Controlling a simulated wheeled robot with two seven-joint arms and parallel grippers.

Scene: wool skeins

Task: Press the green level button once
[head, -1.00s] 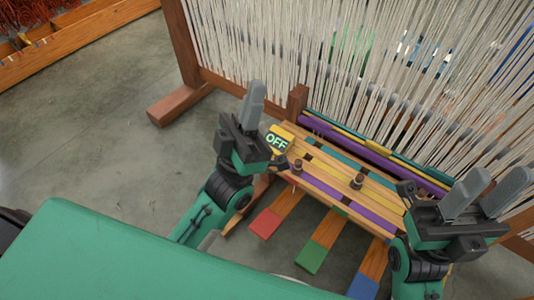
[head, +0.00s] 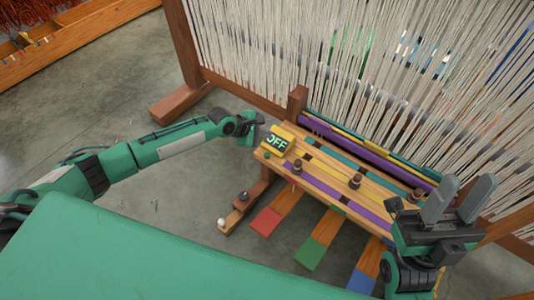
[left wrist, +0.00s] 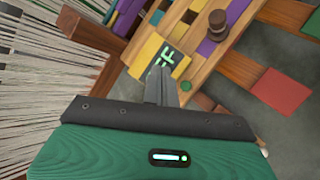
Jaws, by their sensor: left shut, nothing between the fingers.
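In the left wrist view the green button (left wrist: 186,86) shows just right of the fingertips, below the display (left wrist: 163,62). My left gripper (head: 262,118) is shut and empty, beyond and slightly above the display box in the head view. The wrist view shows its closed fingers (left wrist: 161,76) pointing toward the box; whether they touch anything cannot be told. My right gripper (head: 467,180) is open and empty at the right end of the bench.
Brown pegs (head: 355,181) stand along the bench (head: 330,182). Red (head: 265,222), green (head: 311,254) and blue pedals extend below it. White warp threads (head: 290,60) hang behind. Open floor (head: 120,130) lies to the left.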

